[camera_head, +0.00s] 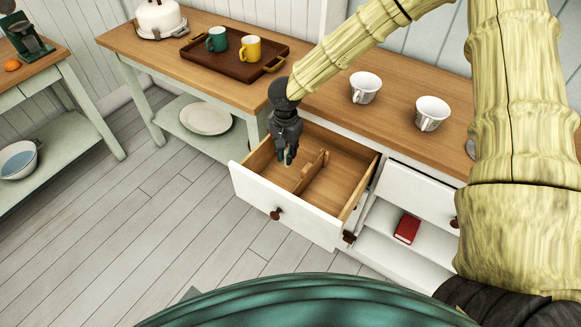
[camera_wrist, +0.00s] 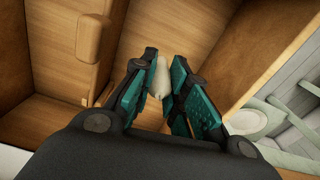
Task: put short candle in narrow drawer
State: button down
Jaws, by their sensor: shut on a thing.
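The short candle (camera_wrist: 160,78) is a small pale cream piece between the two teal finger pads in the wrist view. My gripper (camera_wrist: 161,85) is shut on it. In the head view my gripper (camera_head: 286,158) points down over the left part of the open drawer (camera_head: 335,190), where the candle is mostly hidden by the fingers. The drawer is pulled out, with a white front, a wooden inside and a wooden divider (camera_head: 314,172). The divider also shows in the wrist view (camera_wrist: 92,40), left of my gripper. I cannot tell whether the candle touches the drawer floor.
Two white cups, one left (camera_head: 365,88) and one right (camera_head: 432,114), stand on the wooden counter. A brown tray (camera_head: 190,63) holds a green mug (camera_head: 216,39) and a yellow mug (camera_head: 250,48). A red book (camera_head: 407,229) lies on the shelf right of the drawer. The drawer's right part looks empty.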

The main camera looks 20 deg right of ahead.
aim_at(287, 149)
jog(key=shift+f, duration=2.55)
jog(key=shift+f, duration=0.1)
jog(key=c, duration=1.4)
grip_release()
notch_tip(287, 149, up, 12)
jog(key=shift+r, duration=0.1)
